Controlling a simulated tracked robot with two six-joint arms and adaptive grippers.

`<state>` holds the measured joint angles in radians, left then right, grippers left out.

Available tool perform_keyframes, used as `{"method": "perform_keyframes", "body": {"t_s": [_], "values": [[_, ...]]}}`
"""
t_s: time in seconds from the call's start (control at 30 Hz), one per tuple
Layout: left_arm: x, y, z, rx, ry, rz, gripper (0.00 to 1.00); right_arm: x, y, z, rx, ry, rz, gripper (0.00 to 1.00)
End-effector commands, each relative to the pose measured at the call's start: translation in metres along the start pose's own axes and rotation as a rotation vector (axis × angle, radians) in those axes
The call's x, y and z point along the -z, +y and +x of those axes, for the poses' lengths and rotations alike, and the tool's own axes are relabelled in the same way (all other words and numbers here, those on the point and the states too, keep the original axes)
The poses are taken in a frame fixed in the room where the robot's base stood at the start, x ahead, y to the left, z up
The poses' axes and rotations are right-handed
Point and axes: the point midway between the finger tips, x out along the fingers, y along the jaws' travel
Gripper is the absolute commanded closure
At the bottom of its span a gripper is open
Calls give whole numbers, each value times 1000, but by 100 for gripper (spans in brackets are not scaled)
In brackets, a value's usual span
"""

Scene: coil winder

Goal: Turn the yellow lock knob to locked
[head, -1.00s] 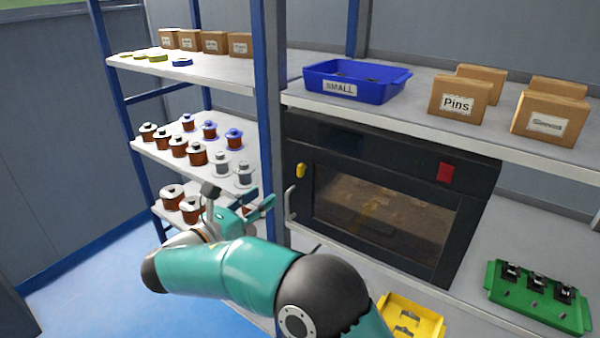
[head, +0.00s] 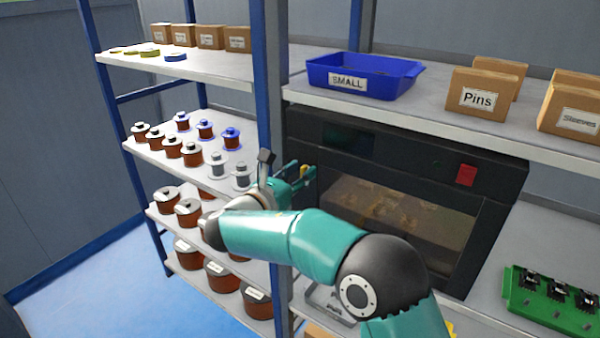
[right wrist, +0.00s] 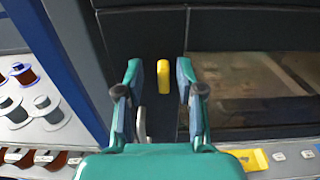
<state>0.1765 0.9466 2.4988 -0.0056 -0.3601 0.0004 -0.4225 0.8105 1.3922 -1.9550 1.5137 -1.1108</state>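The yellow lock knob (right wrist: 163,77) is on the black front of the oven-like machine (right wrist: 240,30), left of its window. In the right wrist view it stands upright between the two fingers of my open right gripper (right wrist: 160,88), with a gap on each side. In the head view the knob (head: 304,172) shows only in part behind the fingers of my right gripper (head: 305,176). A grey door handle (right wrist: 141,124) shows below the knob, close to the left finger. My left gripper is in neither view.
A blue rack post (head: 270,90) stands just left of the machine. Shelves of wire spools (head: 193,153) are beyond it. A blue bin (head: 362,78) and boxes sit on the shelf above. A green tray (head: 550,310) lies at the right.

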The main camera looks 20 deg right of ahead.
Motion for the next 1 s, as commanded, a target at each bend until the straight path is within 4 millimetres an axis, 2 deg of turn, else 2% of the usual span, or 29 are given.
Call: {"method": "perform_keyframes", "body": {"t_s": [0.17,0.3,0.4,0.5,0.53,0.77,1.0], "values": [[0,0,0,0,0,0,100,0,-4,2,7,0,0,64],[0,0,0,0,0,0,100,0,-5,3,10,0,0,88],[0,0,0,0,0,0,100,0,-5,4,10,0,0,100],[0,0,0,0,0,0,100,0,-5,4,11,0,0,100],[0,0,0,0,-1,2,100,0,1,-4,8,0,1,100],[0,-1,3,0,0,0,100,1,-5,3,10,-1,20,100],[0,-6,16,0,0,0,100,3,-7,4,10,-1,113,100]]}}
